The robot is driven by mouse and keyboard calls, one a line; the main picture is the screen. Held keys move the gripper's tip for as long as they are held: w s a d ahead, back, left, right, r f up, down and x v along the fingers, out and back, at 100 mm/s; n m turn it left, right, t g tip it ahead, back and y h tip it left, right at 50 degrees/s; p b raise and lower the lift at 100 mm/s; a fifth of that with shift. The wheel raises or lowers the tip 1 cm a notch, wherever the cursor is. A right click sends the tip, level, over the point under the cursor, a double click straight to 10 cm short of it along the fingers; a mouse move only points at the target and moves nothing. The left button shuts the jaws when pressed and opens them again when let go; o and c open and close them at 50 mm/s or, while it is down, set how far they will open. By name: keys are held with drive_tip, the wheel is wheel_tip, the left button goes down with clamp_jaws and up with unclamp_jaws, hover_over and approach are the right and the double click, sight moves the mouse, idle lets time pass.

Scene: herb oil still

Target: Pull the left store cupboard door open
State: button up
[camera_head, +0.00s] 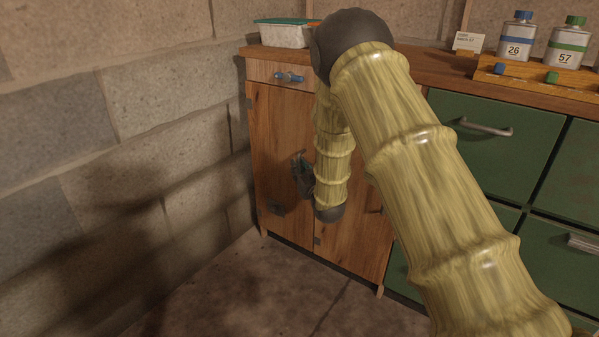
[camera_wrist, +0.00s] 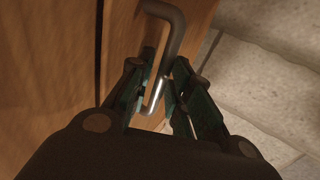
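The left store cupboard door (camera_head: 275,138) is brown wood, below a small drawer at the cupboard's left end. It looks closed, its face flush with the front. My gripper (camera_head: 299,166) is at this door, partly hidden behind my forearm. In the wrist view the door's handle (camera_wrist: 174,32), a dark metal bar with a bright stretch, runs between my two fingers (camera_wrist: 162,80). The right-hand wooden door (camera_head: 352,240) is partly covered by my arm.
A block wall (camera_head: 150,130) stands close to the left of the cupboard. Green drawers (camera_head: 495,145) stand to the right. The floor (camera_head: 275,290) before the door is clear.

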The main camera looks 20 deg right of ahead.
drive_tip(key=shift+w, duration=0.35)
clamp_jaws()
drive_tip(key=shift+s+a, duration=0.1)
